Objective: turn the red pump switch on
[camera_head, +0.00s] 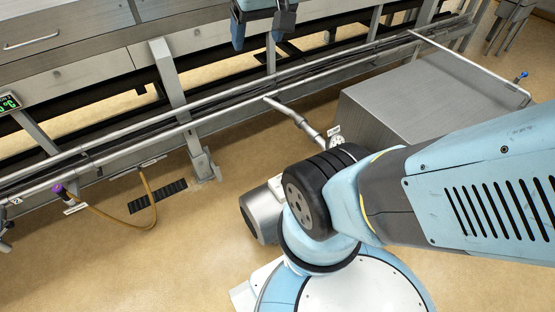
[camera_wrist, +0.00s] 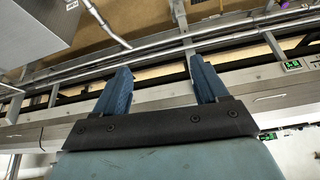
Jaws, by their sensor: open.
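I cannot make out a red pump switch in either view. My gripper (camera_head: 263,22) is at the top edge of the head view, in front of the steel housing and partly cut off. In the wrist view my gripper (camera_wrist: 160,64) shows two blue fingers spread wide apart, with nothing between them. Pipes and a steel frame lie beyond the fingertips.
A steel box (camera_head: 425,100) stands right of centre, with a gauge (camera_head: 337,141) by its lower corner. Long pipes (camera_head: 130,146) run along the frame. An orange hose (camera_head: 153,205) hangs at left. A green-lit display (camera_head: 9,103) is at the left edge. Open floor lies in front.

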